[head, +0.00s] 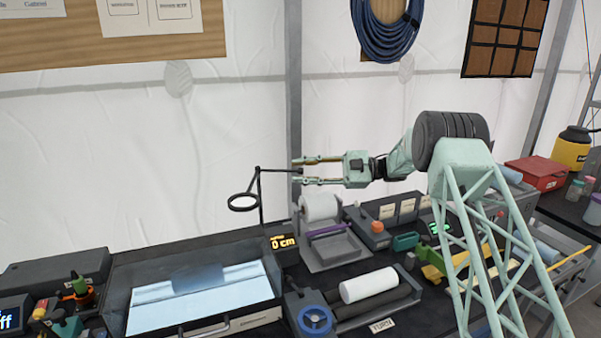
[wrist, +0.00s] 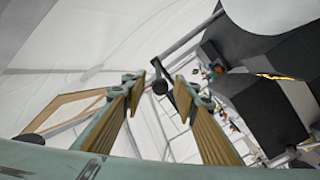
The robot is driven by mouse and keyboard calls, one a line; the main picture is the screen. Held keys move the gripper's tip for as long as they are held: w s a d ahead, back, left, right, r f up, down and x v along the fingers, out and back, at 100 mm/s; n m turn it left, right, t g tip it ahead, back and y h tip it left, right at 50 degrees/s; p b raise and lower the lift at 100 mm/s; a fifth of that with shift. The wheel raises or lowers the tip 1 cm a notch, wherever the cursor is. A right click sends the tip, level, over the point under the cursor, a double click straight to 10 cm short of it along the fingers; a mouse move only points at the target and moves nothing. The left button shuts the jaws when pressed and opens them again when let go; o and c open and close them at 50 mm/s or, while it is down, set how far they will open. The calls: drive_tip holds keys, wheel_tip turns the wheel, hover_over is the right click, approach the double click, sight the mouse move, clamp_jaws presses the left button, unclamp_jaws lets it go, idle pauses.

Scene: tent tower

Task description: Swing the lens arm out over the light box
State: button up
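The lens arm (head: 258,190) is a thin black post with a bar on top and a round ring lens (head: 243,203). The lens hangs to the left of the post, near the back right of the light box. The light box (head: 205,297) is a low dark case with a glowing pale panel at the lower left. My gripper (head: 298,172) is open and level, pointing left, its fingers above and below the right end of the bar. In the wrist view my gripper (wrist: 158,82) shows a gap around a small black knob (wrist: 160,88); contact is not visible.
A display (head: 284,242) reading "0 cm" stands beside the post's foot. A white roll holder (head: 320,208) stands below my gripper. A roller unit with a blue handwheel (head: 315,319) is at the front.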

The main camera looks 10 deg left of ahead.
drive_tip(key=v, duration=1.2)
idle(0.4)
drive_tip(key=shift+w+r, duration=0.1)
drive_tip(key=shift+r, duration=0.05)
